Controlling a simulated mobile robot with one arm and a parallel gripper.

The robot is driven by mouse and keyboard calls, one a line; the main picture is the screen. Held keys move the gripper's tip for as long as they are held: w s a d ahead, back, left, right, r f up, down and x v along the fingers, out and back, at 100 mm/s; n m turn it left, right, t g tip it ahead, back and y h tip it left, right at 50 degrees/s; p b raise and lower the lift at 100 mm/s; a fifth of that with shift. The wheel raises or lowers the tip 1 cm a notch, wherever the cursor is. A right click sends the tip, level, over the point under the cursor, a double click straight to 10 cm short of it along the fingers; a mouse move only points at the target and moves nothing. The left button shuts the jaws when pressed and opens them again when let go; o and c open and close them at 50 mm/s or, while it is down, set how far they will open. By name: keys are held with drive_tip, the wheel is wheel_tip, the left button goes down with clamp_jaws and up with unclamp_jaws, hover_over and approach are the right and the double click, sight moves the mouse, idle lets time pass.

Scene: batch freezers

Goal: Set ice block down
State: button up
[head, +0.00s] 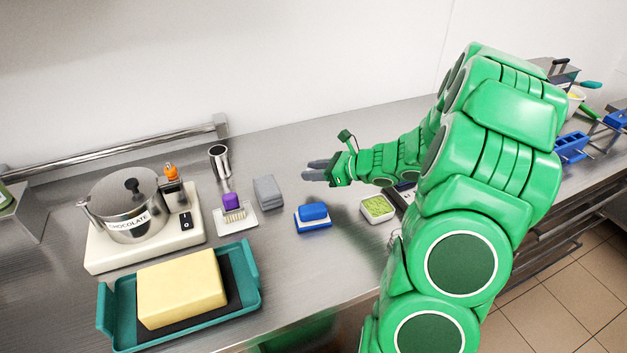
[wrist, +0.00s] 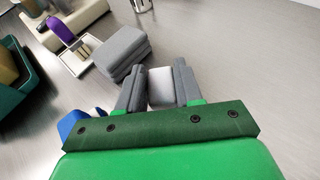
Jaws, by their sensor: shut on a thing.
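My gripper (head: 317,170) reaches out over the steel counter from the right in the head view. In the wrist view my gripper (wrist: 160,92) has its two grey fingers on either side of a small pale grey-white block, which I take as the ice block (wrist: 161,87). The fingers are shut on it. In the head view the block is hidden or too small to make out. The gripper appears to be above the counter, behind and right of the blue block; its exact height is unclear.
A grey stacked block (head: 268,191) stands left of my gripper, with a blue block (head: 313,212) nearer. Counter behind is clear.

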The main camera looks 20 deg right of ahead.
sight(313, 187)
drive_tip(key=shift+w+d+f, duration=0.1)
drive_tip(key=shift+w+f, duration=0.55)
drive_tip(key=shift+f, duration=1.7)
drive_tip(key=o, duration=1)
drive_tip(key=shift+f, duration=0.1)
